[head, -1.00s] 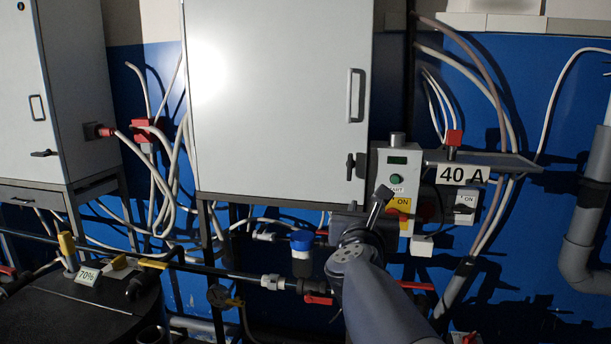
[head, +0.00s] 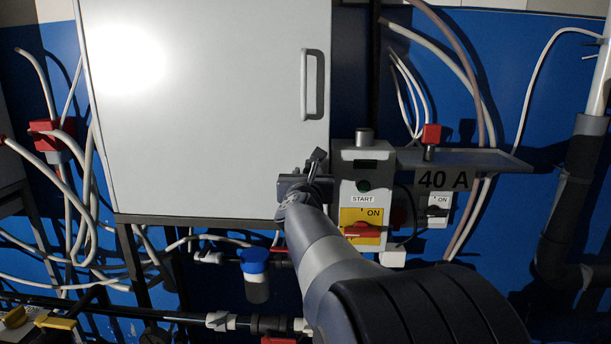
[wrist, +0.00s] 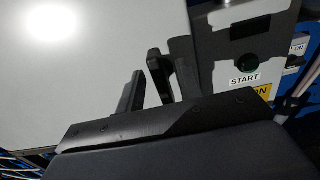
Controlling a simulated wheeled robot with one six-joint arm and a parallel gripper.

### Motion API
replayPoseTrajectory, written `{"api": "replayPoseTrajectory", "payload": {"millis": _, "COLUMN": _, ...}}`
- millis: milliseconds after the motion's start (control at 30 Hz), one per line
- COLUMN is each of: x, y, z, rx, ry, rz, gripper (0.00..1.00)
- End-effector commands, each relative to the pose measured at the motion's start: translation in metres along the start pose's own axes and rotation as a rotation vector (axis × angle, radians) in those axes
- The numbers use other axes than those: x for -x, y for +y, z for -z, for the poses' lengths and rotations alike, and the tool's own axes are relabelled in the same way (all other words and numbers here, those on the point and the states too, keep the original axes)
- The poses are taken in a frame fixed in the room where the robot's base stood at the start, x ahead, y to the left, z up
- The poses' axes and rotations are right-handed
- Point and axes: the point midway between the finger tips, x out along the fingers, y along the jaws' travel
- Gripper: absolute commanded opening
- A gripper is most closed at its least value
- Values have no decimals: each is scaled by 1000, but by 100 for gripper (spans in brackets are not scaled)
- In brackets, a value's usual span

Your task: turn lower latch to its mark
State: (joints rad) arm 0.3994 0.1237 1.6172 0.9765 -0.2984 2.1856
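The lower latch (wrist: 155,66) is a small black lever at the lower right edge of the grey cabinet door (head: 215,100). In the wrist view it stands between the two dark fingers of my gripper (wrist: 160,60). A gap shows on the latch's left side; on its right the finger looks very close, and I cannot tell if it touches. In the head view my gripper (head: 314,168) is at the door's lower right corner and largely covers the latch. I cannot make out a mark beside the latch.
A grey shelf (head: 470,160) juts out further right. A long door handle (head: 313,85) is above. Pipes and a blue-capped filter (head: 254,262) are below.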

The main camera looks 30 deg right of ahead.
Motion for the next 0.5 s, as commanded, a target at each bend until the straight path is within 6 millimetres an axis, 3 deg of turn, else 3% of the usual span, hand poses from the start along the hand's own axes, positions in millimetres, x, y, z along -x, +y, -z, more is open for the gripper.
{"api": "replayPoseTrajectory", "payload": {"millis": 133, "x": 0, "y": 0, "z": 0, "rx": 0, "ry": 0, "rz": 0, "gripper": 35}}
{"api": "replayPoseTrajectory", "payload": {"millis": 500, "x": 0, "y": 0, "z": 0, "rx": -1, "ry": 0, "rz": 0, "gripper": 4}}
